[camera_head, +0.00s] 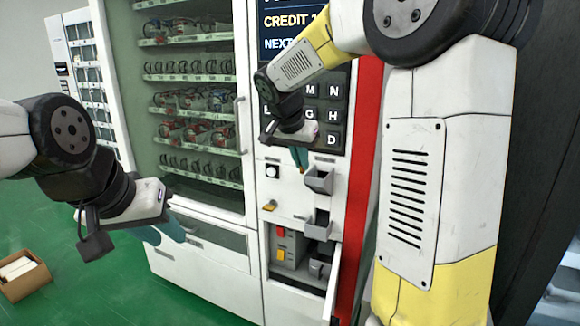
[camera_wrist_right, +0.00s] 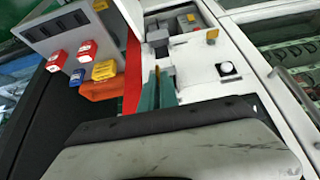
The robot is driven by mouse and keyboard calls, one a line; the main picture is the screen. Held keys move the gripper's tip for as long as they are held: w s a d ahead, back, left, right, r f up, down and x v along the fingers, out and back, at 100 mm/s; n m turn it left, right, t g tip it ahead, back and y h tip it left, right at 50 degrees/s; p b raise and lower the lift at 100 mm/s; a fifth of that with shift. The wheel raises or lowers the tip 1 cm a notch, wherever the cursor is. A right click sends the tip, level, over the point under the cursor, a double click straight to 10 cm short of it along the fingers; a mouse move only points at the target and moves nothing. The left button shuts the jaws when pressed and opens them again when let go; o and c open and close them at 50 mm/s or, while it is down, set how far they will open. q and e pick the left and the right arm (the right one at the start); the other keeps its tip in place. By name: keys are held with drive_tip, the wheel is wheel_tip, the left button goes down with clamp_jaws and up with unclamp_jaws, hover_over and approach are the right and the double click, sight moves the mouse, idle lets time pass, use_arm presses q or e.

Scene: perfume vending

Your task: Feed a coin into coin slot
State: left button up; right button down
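I cannot pick out the coin slot for certain. My left gripper (camera_head: 165,232) is in front of the machine's lower left part, with nothing visible in it.
A round button (camera_head: 272,171) and a gold knob (camera_head: 270,206) are on the panel. An open door (camera_head: 345,270) stands out at the lower right of the machine, beside a red strip (camera_head: 362,190). A cardboard box (camera_head: 25,277) sits on the green floor.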

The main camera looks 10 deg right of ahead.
drive_tip(key=w+d+f, duration=0.1)
drive_tip(key=w+d, duration=0.1)
drive_tip(key=w+d+f, duration=0.1)
drive_tip(key=w+d, duration=0.1)
drive_tip(key=w, duration=0.1)
drive_tip(key=w+d+f, duration=0.1)
drive_tip(key=w+d, duration=0.1)
drive_tip(key=w, duration=0.1)
drive_tip(key=shift+w+f, duration=0.25)
drive_tip(key=shift+f, duration=0.15)
drive_tip(key=shift+w+d+f, duration=0.25)
drive_tip(key=shift+w+f, duration=0.2)
drive_tip(key=shift+f, duration=0.05)
drive_tip(key=shift+w+d+f, duration=0.2)
drive_tip(key=shift+w+f, duration=0.2)
drive_tip(key=shift+f, duration=0.1)
drive_tip(key=c, duration=1.5)
unclamp_jaws()
drive_tip(key=shift+c, duration=0.2)
drive_tip(key=v, duration=0.7)
drive_tip(key=shift+s+r, duration=0.2)
drive_tip(key=shift+r, duration=0.15)
